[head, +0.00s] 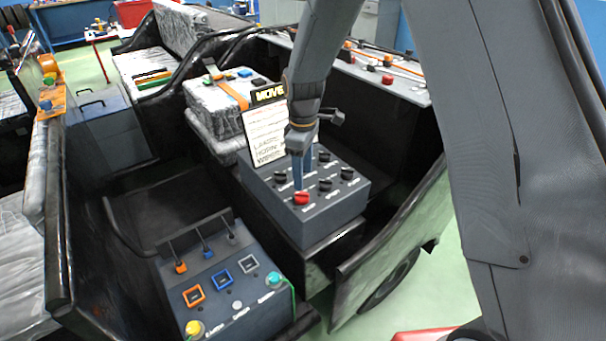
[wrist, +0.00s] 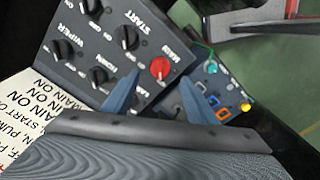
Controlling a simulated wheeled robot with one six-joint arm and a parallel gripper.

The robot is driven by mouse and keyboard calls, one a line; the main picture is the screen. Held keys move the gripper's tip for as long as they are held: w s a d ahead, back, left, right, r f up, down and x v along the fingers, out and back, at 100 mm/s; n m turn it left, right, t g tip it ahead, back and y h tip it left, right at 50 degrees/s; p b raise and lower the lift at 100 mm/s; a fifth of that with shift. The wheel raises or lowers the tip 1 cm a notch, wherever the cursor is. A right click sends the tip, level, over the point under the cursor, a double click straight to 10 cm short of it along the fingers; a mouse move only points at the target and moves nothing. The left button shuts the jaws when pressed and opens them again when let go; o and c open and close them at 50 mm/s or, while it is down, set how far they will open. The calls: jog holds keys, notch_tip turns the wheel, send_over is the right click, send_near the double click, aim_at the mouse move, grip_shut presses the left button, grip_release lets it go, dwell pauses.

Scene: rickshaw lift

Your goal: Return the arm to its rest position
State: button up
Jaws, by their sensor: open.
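My gripper (head: 298,178) points down over the grey switch box (head: 322,215) in the vehicle. Its blue fingers reach close to the red MAIN knob (head: 301,198). In the wrist view, the two blue fingertips (wrist: 161,77) are spread apart, with the red knob (wrist: 160,68) showing between and just beyond them. I cannot tell whether a finger touches it. My arm comes down from the top of the head view. Several black knobs sit on the same box, labelled START, HORN and WIPER in the wrist view.
A placard (head: 265,130) stands close behind the switch box. A second panel (head: 218,285) with levers and coloured buttons is at the front left. A padded white block (head: 215,110) with an orange strap lies behind. Black vehicle rails surround the area.

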jog(key=s+d+r+m, duration=0.4)
jog(key=s+d+m, duration=0.3)
jog(key=s, duration=0.4)
jog(key=s+d+r+m, duration=0.3)
jog(key=s+d+m, duration=0.3)
jog(key=s+d, duration=0.3)
jog(key=s, duration=0.3)
jog(key=shift+d+r+m+t, duration=0.2)
jog(key=shift+r+m+t, duration=0.2)
